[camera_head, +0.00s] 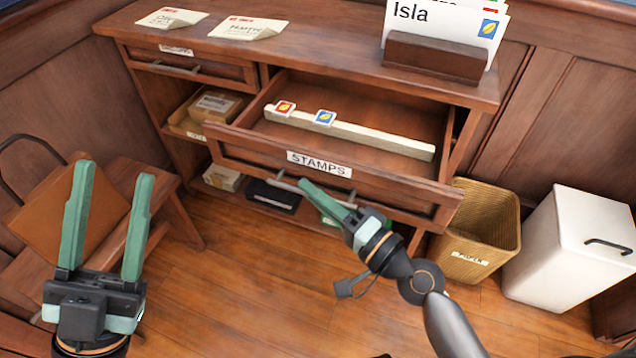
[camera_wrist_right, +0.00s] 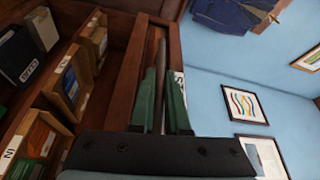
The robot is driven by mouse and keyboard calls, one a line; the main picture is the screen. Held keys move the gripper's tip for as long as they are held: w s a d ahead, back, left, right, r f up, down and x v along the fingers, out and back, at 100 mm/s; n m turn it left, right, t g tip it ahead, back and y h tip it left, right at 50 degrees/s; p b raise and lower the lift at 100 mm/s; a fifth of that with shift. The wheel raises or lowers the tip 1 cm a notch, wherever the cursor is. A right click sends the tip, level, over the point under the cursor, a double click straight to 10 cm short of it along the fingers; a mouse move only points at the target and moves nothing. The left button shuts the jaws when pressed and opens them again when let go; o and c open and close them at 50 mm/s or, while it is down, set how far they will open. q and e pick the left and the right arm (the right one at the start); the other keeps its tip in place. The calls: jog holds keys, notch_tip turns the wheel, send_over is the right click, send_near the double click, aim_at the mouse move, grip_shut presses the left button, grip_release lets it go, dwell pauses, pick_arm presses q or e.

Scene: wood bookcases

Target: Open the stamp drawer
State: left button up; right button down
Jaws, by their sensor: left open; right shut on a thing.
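The stamp drawer (camera_head: 385,192), labelled STAMPS, is pulled out from the wooden desk (camera_head: 330,62). Inside it a pale divider strip (camera_head: 380,140) holds a red stamp (camera_head: 285,107) and a blue stamp (camera_head: 325,118). My right gripper (camera_head: 312,190) is at the drawer front, shut on the drawer's bar handle (camera_head: 286,185). In the right wrist view the handle (camera_wrist_right: 160,65) runs between the fingers of the right gripper (camera_wrist_right: 163,95). My left gripper (camera_head: 115,175) is open and empty, at the lower left, away from the desk.
A smaller closed drawer (camera_head: 190,68) is at the left of the desk. A wicker basket (camera_head: 480,235) and a white bin (camera_head: 570,245) stand right of the desk. A wooden bench (camera_head: 165,190) with a brown bag is at left. Wooden floor (camera_head: 250,290) is clear in front.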

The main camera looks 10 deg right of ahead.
jog(key=c, duration=0.9)
grip_release()
